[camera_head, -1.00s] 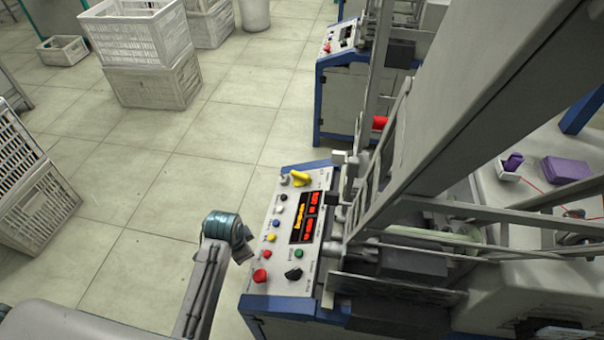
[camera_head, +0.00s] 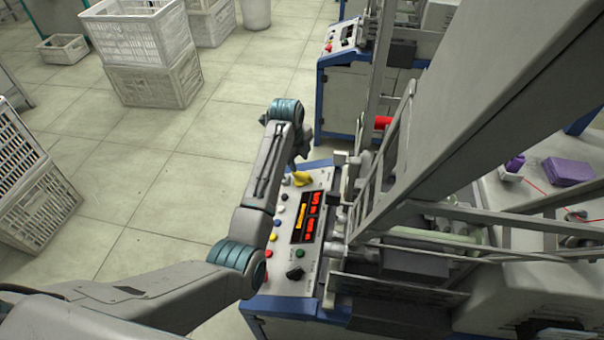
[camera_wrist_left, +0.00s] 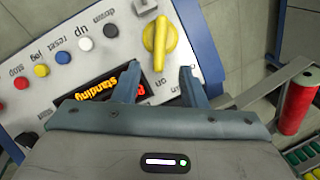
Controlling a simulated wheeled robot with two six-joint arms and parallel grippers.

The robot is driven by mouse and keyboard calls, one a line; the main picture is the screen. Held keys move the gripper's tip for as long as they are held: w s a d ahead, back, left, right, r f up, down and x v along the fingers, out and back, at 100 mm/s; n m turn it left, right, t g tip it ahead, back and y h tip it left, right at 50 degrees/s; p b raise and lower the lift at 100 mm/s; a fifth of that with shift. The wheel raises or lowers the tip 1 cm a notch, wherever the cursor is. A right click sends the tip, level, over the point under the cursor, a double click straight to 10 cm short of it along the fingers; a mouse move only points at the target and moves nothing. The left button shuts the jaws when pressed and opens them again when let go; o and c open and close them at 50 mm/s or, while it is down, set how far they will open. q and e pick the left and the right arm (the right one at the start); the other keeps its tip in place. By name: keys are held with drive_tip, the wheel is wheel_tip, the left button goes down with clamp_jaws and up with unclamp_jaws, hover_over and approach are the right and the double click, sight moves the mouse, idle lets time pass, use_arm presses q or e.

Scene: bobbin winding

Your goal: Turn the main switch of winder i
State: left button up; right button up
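The main switch is a yellow rotary knob (camera_head: 302,178) at the far end of the winder's control panel (camera_head: 280,286). In the left wrist view the yellow knob (camera_wrist_left: 160,42) points roughly up and down the picture. My left gripper (camera_wrist_left: 158,80) is open and empty, its two fingers spread just short of the knob, one to each side of its line and apart from it. In the head view the left gripper (camera_head: 297,153) hangs above the far end of the panel, partly hidden behind its own arm. My right gripper is in neither view.
Several coloured push buttons, a black knob (camera_head: 295,272) and a lit display (camera_head: 308,217) share the panel. The winder's grey frame (camera_head: 470,120) rises close on the right. A red bobbin (camera_wrist_left: 296,104) shows in the wrist view. White crates (camera_head: 150,80) stand on open floor.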

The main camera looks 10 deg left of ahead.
sight(302, 174)
use_arm(q)
drive_tip(key=x, duration=0.8)
drive_tip(key=shift+f, duration=0.35)
clamp_jaws()
